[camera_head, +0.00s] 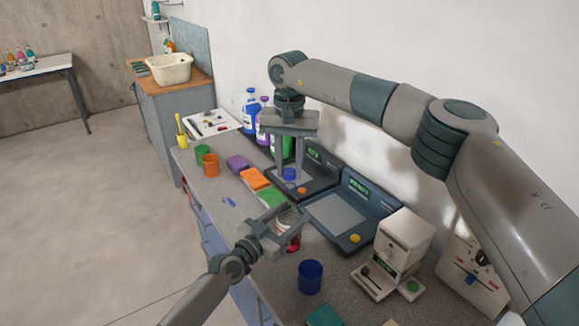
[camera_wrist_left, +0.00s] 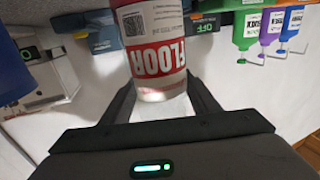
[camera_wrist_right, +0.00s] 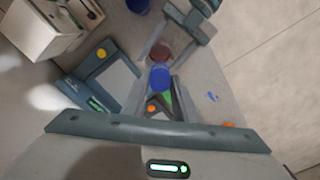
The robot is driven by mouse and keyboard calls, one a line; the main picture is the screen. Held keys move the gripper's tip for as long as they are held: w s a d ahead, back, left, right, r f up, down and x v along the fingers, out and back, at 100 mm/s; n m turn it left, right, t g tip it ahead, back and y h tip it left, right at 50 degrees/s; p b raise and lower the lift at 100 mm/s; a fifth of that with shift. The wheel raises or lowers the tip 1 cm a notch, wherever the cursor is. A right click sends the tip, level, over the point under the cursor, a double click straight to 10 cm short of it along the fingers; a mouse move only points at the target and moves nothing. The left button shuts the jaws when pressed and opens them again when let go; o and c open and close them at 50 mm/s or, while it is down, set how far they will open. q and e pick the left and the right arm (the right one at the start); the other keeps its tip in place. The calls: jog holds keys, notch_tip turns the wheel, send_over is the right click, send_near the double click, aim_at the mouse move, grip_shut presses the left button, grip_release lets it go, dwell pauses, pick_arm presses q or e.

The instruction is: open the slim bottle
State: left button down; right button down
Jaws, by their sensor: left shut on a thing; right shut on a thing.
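The slim bottle (camera_wrist_left: 158,45), with a red and white label reading FLOOR, is between the fingers of my left gripper (camera_wrist_left: 160,100). In the head view my left gripper (camera_head: 284,226) holds the bottle (camera_head: 293,242) at the front of the bench; its upper end is out of the left wrist view. My right gripper (camera_head: 288,178) is shut on a blue cap (camera_head: 290,174), farther back along the bench and apart from the bottle. In the right wrist view the blue cap (camera_wrist_right: 160,77) sits between the fingertips, with a reddish round shape (camera_wrist_right: 160,52) beyond it.
Two dark scales (camera_head: 338,218) stand along the wall side. A beige machine (camera_head: 402,245) and a blue cup (camera_head: 310,277) are at the near end. Orange and green cups (camera_head: 210,163), coloured pads (camera_head: 255,179) and large bottles (camera_head: 250,112) stand farther back.

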aim_at(290, 171)
jog(key=shift+r, duration=1.95)
pick_arm(q)
jog(key=c, duration=0.6)
grip_release()
jog(key=b+v, duration=0.2)
jog(key=v, duration=1)
pick_arm(e)
jog(key=shift+f, duration=0.95)
